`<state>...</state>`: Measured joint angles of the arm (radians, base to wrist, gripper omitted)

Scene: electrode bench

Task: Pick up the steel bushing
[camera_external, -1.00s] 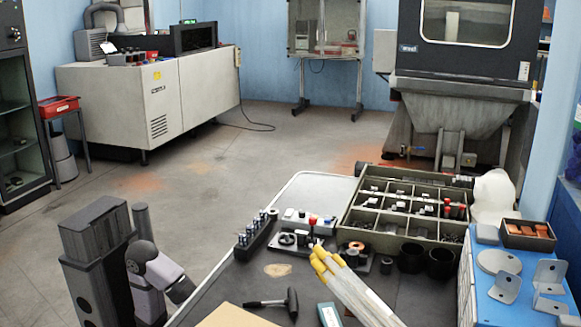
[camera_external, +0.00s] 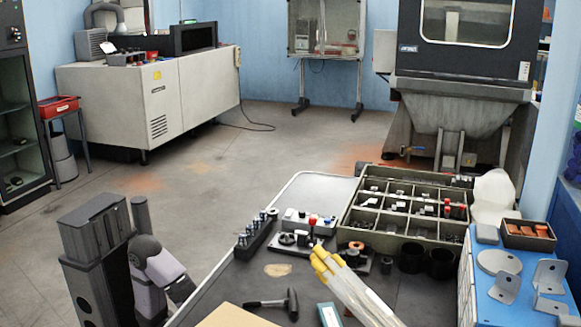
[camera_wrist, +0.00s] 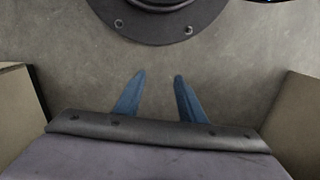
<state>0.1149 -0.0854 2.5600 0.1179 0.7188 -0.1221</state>
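My gripper (camera_wrist: 158,75) shows in the wrist view with two blue fingers apart and nothing between them. Below it in that view is a bare grey surface. In the external view my arm is at the lower left, beside the bench, and its fingers cannot be made out. I cannot single out the steel bushing for certain. Small ring-like and cylindrical parts stand mid-bench in the external view, including a copper-coloured ring (camera_external: 356,246) and a small dark cylinder (camera_external: 386,265). No bushing shows in the wrist view.
On the bench are a divided parts tray (camera_external: 349,222), a row of metal pegs in a black holder (camera_external: 257,235), two black cups (camera_external: 411,258), a hammer (camera_external: 276,303), a yellow-tipped bundle (camera_external: 349,285) and a cardboard box (camera_external: 232,316). Dark bench surface (camera_external: 240,276) is clear near the left edge.

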